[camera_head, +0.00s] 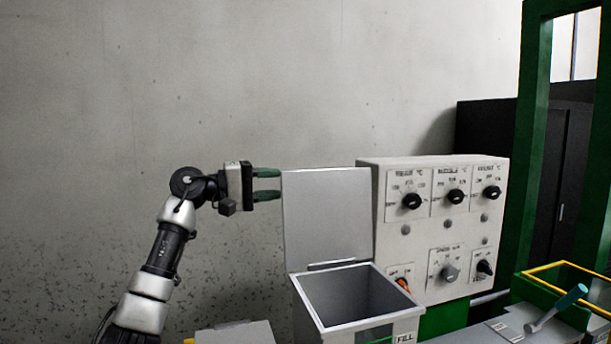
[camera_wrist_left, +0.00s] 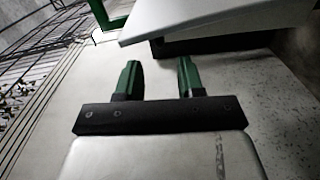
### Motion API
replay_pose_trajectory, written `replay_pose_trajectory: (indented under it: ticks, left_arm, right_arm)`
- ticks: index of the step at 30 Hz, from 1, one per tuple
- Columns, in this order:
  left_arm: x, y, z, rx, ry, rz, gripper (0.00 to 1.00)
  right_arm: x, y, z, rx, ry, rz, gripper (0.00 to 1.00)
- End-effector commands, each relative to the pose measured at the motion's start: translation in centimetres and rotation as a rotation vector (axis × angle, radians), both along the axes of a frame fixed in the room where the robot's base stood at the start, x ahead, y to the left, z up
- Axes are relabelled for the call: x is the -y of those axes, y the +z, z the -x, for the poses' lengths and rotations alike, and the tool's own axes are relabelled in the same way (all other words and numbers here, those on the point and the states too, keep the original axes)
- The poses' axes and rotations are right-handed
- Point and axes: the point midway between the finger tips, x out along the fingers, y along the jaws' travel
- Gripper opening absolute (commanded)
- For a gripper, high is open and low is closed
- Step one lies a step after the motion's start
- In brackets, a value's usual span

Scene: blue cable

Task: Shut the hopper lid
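The hopper lid (camera_head: 328,217) is a flat grey panel standing upright, hinged at the back edge of the open hopper (camera_head: 352,294). The hopper is an empty-looking grey box with a FILL label on its front. My left gripper (camera_head: 279,184) is open and empty, its two green fingers pointing right at the lid's upper left edge. Whether the fingertips touch the lid is hard to tell. In the left wrist view, the open fingers (camera_wrist_left: 158,75) have nothing between them, and a pale panel, perhaps the lid (camera_wrist_left: 215,15), lies beyond them. My right gripper does not show.
A white control panel (camera_head: 437,225) with several knobs stands right of the lid. A green tray with a yellow rim (camera_head: 565,267) and a blue-handled lever (camera_head: 570,297) are at the right. A green post (camera_head: 533,140) rises there. Bare wall lies behind my left arm.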

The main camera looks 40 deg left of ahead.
Motion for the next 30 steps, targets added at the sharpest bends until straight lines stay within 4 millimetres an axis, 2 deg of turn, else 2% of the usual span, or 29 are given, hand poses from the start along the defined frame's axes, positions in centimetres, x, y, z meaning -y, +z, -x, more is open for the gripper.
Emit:
replay_pose_trajectory:
  ticks: [1,3,12,24,26,30]
  left_arm:
    - [0.6,0.6,-1.0,0.000,-0.004,0.003,0.38]
    - [1.2,0.7,-2.2,0.000,-0.004,0.003,0.38]
    - [3.3,0.3,-6.3,-0.001,-0.002,0.004,0.38]
    - [3.7,0.0,-7.1,-0.001,0.000,0.000,0.38]
    - [3.7,0.0,-7.1,-0.001,0.000,0.000,0.32]
    - [3.7,0.0,-7.1,-0.001,0.000,0.000,0.10]
  right_arm:
    - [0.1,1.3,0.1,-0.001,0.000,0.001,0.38]
    - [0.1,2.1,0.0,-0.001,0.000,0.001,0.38]
    - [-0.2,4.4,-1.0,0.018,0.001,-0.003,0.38]
    - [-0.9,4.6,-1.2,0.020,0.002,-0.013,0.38]
    - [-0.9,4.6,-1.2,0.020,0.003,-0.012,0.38]
    - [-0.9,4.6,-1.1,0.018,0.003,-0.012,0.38]
